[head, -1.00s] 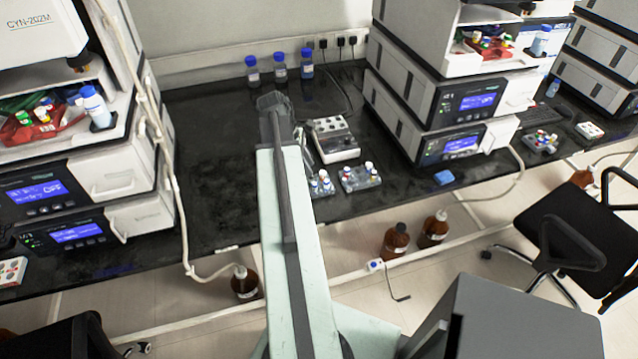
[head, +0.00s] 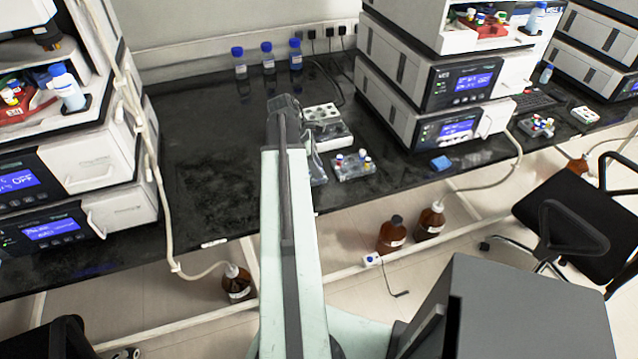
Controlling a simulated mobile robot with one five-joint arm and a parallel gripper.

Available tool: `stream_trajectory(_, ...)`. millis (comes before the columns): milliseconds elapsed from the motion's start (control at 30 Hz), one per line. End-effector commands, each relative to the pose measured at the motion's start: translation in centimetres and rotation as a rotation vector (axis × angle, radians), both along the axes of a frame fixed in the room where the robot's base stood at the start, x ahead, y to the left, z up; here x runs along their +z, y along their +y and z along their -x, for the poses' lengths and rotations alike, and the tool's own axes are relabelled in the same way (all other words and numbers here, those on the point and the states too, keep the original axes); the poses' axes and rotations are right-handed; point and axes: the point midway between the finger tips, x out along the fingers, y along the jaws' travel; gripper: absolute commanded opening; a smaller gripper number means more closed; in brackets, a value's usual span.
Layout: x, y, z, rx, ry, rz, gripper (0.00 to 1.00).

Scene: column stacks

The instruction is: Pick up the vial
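Small vials with red, white and blue caps (head: 364,155) stand in a grey rack (head: 352,174) on the black bench, right of my arm. Which vial is meant I cannot tell. My gripper (head: 284,104) is at the far end of my outstretched arm, over the bench, to the left of and beyond the racks. Its fingers are too small and dark to tell whether they are open or shut.
A grey-white block with round wells (head: 327,128) lies right of my gripper. Three blue-capped bottles (head: 267,58) stand at the back. Instrument stacks flank the bench, left (head: 95,165) and right (head: 440,95). The bench (head: 205,170) left of my arm is clear.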

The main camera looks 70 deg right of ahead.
Motion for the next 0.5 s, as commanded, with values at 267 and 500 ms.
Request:
stream_trajectory(267,0.05,-0.03,0.06,-0.001,0.0,0.0,0.08)
stream_trajectory(500,0.05,-0.04,0.09,-0.001,0.0,0.0,0.0)
